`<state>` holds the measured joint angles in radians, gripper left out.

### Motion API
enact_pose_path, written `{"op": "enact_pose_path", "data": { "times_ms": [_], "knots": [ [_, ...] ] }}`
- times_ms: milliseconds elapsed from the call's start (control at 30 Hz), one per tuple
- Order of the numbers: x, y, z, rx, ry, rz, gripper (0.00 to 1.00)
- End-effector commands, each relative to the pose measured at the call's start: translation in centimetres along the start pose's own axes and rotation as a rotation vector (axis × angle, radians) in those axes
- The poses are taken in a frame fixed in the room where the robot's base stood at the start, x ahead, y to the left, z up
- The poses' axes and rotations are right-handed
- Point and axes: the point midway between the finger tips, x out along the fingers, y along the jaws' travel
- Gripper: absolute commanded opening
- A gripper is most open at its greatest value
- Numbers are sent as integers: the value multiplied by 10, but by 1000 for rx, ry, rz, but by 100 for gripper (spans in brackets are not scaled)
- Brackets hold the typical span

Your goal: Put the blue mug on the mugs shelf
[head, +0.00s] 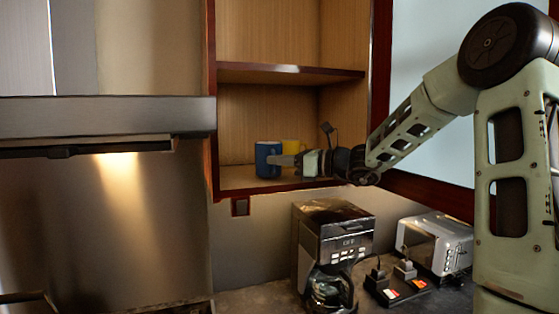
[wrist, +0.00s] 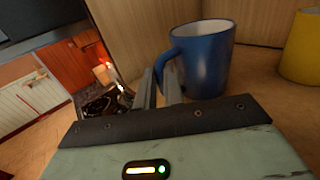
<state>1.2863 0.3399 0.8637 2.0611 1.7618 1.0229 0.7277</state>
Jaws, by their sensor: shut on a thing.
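The blue mug (head: 267,160) is upright at the left front of the lower shelf (head: 240,183) in the open wooden cabinet. My gripper (head: 284,160) reaches in from the right and is shut on the mug's handle. In the wrist view the blue mug (wrist: 205,58) stands upright on or just at the shelf surface, with its handle between the fingers of my gripper (wrist: 160,80). Whether its base fully rests on the shelf is hard to tell.
A yellow mug (head: 290,147) stands behind and to the right on the same shelf; it also shows in the wrist view (wrist: 302,48). An upper shelf (head: 290,70) is above. A coffee machine (head: 333,240) and a toaster (head: 436,243) stand on the counter below. A range hood (head: 105,118) is at left.

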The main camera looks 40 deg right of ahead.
Motion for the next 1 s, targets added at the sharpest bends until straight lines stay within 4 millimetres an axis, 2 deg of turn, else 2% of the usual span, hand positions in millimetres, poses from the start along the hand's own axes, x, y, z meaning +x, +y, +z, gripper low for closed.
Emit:
{"op": "enact_pose_path", "data": {
  "times_ms": [467,933,967,1000],
  "knots": [
    [1,-1,0,-1,-1,0,0],
    [1,-1,-9,-1,-1,1,0],
    [1,-1,-8,-1,-1,0,18],
    [1,-1,-8,-1,-1,0,29]
  ]
}}
